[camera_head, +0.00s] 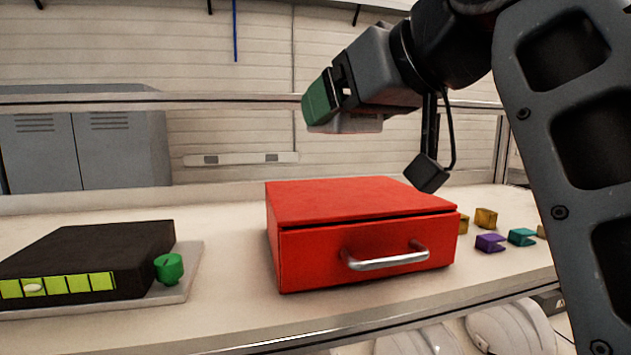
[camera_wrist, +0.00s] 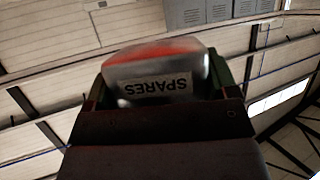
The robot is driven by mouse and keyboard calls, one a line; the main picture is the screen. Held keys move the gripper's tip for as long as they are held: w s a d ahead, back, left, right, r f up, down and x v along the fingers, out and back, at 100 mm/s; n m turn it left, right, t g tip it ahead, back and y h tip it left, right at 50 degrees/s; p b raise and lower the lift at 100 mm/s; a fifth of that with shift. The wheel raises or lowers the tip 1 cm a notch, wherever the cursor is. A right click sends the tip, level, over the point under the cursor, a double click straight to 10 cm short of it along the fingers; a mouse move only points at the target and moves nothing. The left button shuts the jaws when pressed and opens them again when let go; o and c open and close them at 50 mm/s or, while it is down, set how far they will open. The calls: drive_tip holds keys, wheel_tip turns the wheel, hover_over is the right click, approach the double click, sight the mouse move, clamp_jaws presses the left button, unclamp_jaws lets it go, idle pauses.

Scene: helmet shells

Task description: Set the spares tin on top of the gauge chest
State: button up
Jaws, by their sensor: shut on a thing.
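The spares tin (camera_wrist: 158,80) has a grey side with a "SPARES" label, upside down in the wrist view, and a red face. My gripper (camera_wrist: 165,88) is shut on it, with a green finger at each side. In the head view, the green fingertip of my gripper (camera_head: 322,104) hides most of the tin, and only a pale, reddish strip of the tin (camera_head: 358,124) shows. The gauge chest appears to be the red box (camera_head: 345,198) with a silver drawer handle, on the bench. Its top is bare. The tin is held in the air, well above the chest, with clear space between.
A black case (camera_head: 95,250) with lime-green squares stands on a grey tray (camera_head: 185,283) at left, beside a green knob-like piece (camera_head: 168,267). Several small coloured clips (camera_head: 490,242) lie right of the chest. White helmet shells (camera_head: 508,328) are below the bench edge.

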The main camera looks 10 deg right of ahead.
hover_over(362, 201)
wheel_tip(362, 201, down, 7)
drive_tip(key=shift+s+r+b, duration=0.1)
drive_tip(key=shift+b, duration=0.35)
drive_tip(key=shift+f, duration=1.55)
drive_tip(key=shift+f, duration=0.15)
drive_tip(key=o, duration=0.8)
